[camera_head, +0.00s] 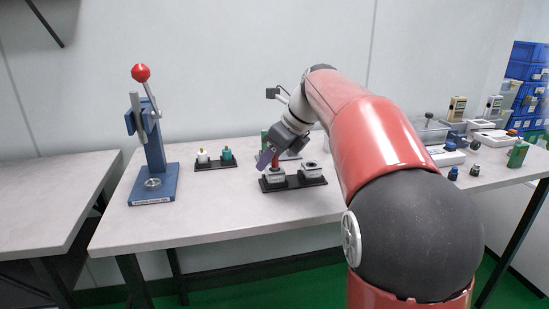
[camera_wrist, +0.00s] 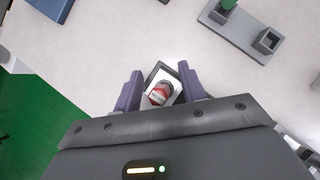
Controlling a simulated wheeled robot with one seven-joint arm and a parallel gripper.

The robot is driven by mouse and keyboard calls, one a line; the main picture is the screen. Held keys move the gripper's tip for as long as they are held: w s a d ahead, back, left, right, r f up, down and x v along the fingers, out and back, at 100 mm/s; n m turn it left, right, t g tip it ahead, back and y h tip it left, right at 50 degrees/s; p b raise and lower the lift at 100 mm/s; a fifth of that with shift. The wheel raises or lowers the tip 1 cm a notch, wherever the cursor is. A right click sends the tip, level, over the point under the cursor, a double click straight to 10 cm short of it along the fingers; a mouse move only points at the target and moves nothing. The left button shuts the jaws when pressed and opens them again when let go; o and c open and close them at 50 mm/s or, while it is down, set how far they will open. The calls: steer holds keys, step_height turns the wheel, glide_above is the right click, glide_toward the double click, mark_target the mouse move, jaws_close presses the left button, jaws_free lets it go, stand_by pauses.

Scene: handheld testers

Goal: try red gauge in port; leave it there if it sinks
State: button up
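The red gauge (camera_wrist: 158,96), with a white label band, is between the two fingers of my gripper (camera_wrist: 160,88) in the wrist view. It is at a white block with a grey ring port (camera_wrist: 166,86). Narrow gaps show beside the gauge, so the fingers look open around it. In the head view my gripper (camera_head: 266,160) is over the left white block (camera_head: 274,177), with red of the gauge (camera_head: 275,161) showing just above that block. I cannot tell how deep the gauge sits. A second white block (camera_head: 311,171) stands to its right on the same black base.
A blue lever press (camera_head: 152,165) with a red knob stands left. A dark tray (camera_head: 230,165) holds a white and a teal piece. A green piece (camera_head: 265,137) is behind my gripper. Testers and small knobs crowd the right. The front table strip is clear.

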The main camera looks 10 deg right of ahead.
steer(key=p+v, duration=0.1)
steer(key=v, duration=0.6)
steer(key=s+f+n+h, duration=0.1)
steer(key=s+f+n, duration=0.2)
steer(key=s+n, duration=0.6)
steer(key=s+a+f+n+t+h, duration=0.1)
steer(key=s+a+f+n+h, duration=0.1)
steer(key=s+f+n, duration=1.3)
steer(key=s+n+h, duration=0.1)
steer(key=s+n, duration=0.2)
steer(key=shift+f+h, duration=0.2)
steer(key=shift+h, duration=0.1)
steer(key=shift+w, duration=0.1)
